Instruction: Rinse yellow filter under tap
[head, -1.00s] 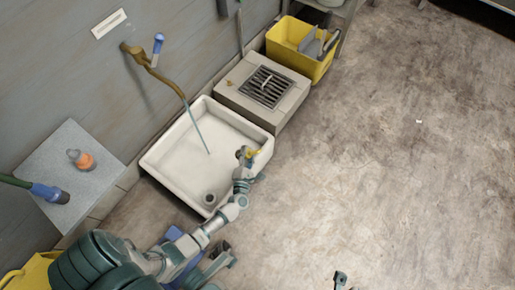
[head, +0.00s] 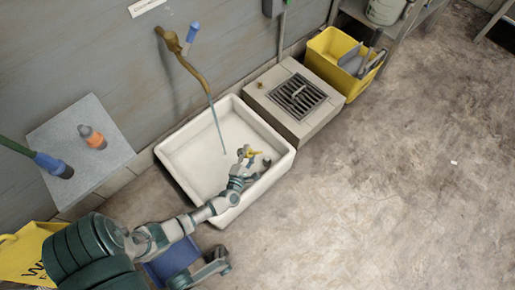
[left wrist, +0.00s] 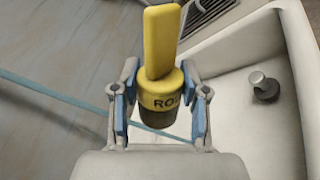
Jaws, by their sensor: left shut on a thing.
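The yellow filter (left wrist: 162,45) has a dark lower end and part of a printed word. My left gripper (head: 249,153) is shut on it, its blue-padded fingers on either side in the left wrist view (left wrist: 160,112). The filter (head: 254,153) is over the white basin (head: 178,172), to the right of the water stream (head: 217,128). The brass tap (head: 180,50) with a blue handle (head: 192,32) is on the wall, running. In the left wrist view the stream (left wrist: 50,95) passes behind the filter; I cannot tell whether it touches.
A grated floor drain block (head: 262,98) adjoins the basin, with a yellow bucket (head: 326,62) beyond. A grey slab (head: 60,130) at left holds an orange-and-grey item (head: 93,139). A stub (left wrist: 264,87) stands inside the basin.

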